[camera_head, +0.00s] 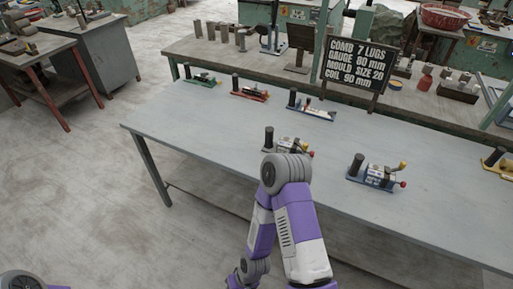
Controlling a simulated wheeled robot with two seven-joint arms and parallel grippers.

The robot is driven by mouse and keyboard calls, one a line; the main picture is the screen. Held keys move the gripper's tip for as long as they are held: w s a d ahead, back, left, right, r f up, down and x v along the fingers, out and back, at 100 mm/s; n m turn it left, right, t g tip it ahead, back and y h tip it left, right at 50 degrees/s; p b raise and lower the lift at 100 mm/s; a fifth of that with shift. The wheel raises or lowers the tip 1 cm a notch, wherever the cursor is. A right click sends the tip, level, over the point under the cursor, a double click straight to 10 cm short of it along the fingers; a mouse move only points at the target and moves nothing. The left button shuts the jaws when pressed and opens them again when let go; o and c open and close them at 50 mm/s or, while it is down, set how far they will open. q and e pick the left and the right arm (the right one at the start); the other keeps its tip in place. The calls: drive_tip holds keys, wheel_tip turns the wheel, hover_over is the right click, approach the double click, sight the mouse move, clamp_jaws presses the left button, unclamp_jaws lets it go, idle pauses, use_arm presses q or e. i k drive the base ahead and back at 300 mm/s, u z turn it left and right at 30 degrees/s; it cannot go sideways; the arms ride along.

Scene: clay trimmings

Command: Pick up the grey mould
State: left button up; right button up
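I cannot tell for certain which thing is the grey mould. A grey-looking device with a dark upright post (269,138) stands on the near table, partly hidden behind my purple and white arm. Small grey upright blocks (240,40) stand in a row on the far bench, and they are too small to tell apart. My arm rises from the bottom middle and bends at a grey joint in front of the device. No gripper fingers of mine show. A part of my other arm shows at the bottom left corner.
The grey-blue table (220,125) also holds a green device (203,80), a red one (250,93), a blue and white one (312,108), a blue one with a yellow knob (376,175) and a yellow one (497,162). A black sign (358,64) stands behind.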

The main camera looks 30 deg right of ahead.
sight(285, 145)
drive_tip(key=u, duration=0.8)
drive_tip(key=k, duration=1.25)
drive_tip(key=z, duration=1.8)
drive_tip(key=i, duration=0.5)
drive_tip(key=u, duration=0.6)
drive_tip(key=k, duration=1.3)
drive_tip(key=u, duration=0.95)
drive_tip(key=i, duration=1.25)
drive_tip(key=z, duration=0.3)
drive_tip(key=i, duration=1.4)
drive_tip(key=z, duration=1.05)
